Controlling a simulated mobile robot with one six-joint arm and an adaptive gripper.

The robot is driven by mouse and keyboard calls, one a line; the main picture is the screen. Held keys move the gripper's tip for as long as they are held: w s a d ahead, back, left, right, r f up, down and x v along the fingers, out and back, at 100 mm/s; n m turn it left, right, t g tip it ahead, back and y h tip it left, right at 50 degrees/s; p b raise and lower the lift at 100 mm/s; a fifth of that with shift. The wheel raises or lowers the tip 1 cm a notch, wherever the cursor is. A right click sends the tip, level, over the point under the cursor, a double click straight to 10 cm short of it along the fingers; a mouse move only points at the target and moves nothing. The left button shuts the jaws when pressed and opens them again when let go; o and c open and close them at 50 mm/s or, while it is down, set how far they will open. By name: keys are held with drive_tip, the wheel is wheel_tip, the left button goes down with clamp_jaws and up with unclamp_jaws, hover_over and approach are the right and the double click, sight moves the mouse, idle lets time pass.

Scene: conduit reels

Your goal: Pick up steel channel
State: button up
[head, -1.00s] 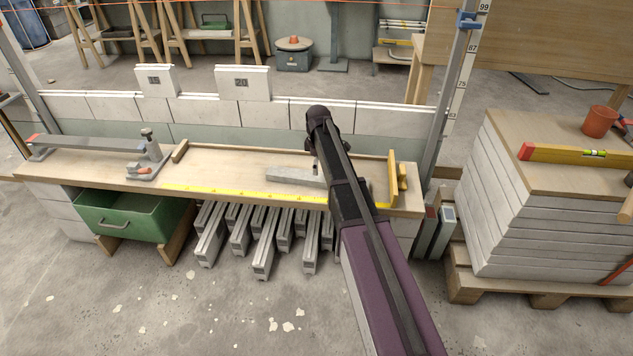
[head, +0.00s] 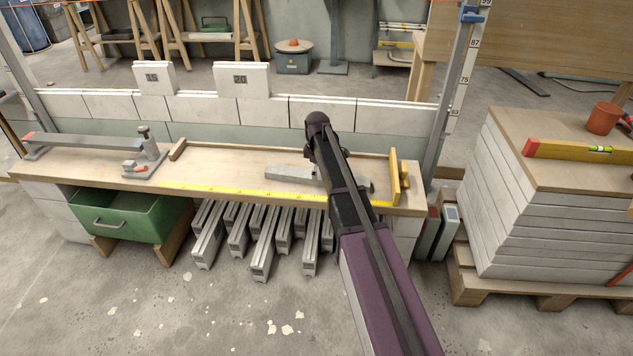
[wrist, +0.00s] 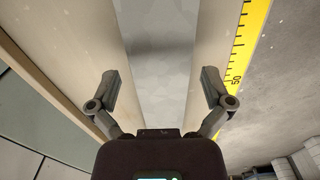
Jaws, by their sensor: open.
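The steel channel (head: 288,173) is a grey bar lying flat on the wooden bench. In the head view my arm crosses in front of its middle, and its right end shows beyond the arm. In the wrist view the channel (wrist: 160,45) runs lengthwise between the two fingers of my gripper (wrist: 160,76). My gripper is open, with one finger on each side of the channel and visible gaps between. Its height above the bench is hard to tell. In the head view my arm hides the fingers.
A yellow measuring tape (head: 235,190) runs along the front edge of the bench (head: 225,165). A yellow stop (head: 399,180) stands at the bench's right end. A clamp fixture (head: 145,158) is at the left. A block wall (head: 330,113) stands behind.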

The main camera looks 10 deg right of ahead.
drive_tip(key=shift+f+b, duration=0.45)
drive_tip(key=shift+f, duration=0.25)
drive_tip(key=c, duration=1.2)
